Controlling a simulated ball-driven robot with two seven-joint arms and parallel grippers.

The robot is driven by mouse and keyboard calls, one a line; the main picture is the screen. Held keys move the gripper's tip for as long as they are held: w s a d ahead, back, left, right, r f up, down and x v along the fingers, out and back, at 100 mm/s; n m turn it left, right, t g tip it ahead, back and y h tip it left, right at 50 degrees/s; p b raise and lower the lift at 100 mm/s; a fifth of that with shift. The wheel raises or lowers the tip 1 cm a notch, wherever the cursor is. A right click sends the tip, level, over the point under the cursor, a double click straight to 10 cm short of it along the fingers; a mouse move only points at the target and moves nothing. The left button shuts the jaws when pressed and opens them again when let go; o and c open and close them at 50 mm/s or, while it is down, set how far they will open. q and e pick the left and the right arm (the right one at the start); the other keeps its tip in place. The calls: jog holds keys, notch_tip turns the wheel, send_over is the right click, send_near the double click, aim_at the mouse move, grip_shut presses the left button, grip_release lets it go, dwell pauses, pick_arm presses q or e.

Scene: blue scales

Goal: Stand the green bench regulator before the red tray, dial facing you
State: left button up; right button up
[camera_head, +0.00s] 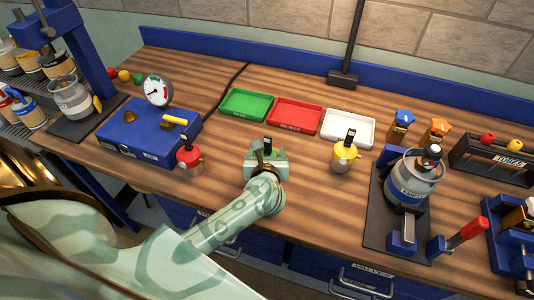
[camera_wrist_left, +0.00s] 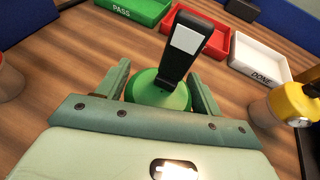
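The green bench regulator (camera_wrist_left: 150,94) sits between the two fingers of my left gripper (camera_wrist_left: 158,85) in the left wrist view. Its upright black handle with a white patch rises above the fingers. In the head view my left gripper (camera_head: 266,157) is low over the table, and only the black handle (camera_head: 267,146) shows clearly there. I cannot tell whether the fingers press on the body, and no dial face shows. The red tray (camera_head: 296,128) lies behind it and a little right, showing also in the left wrist view (camera_wrist_left: 194,55). My right gripper is not in view.
A red regulator (camera_head: 190,162) stands to the left and a yellow one (camera_head: 345,157) to the right. A green tray (camera_head: 245,115) and a white tray (camera_head: 347,138) flank the red tray. A blue gauge box (camera_head: 135,138) stands at the left. Bare wood lies before the red tray.

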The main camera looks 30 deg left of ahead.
pick_arm(q)
jog(key=shift+o, duration=0.8)
jog(key=shift+r, duration=0.15)
jog(key=shift+s+d+r, duration=0.15)
jog(key=p+v, duration=0.1)
jog(key=v, duration=1)
jog(key=shift+s+d, duration=0.15)
jog(key=shift+s, duration=0.15)
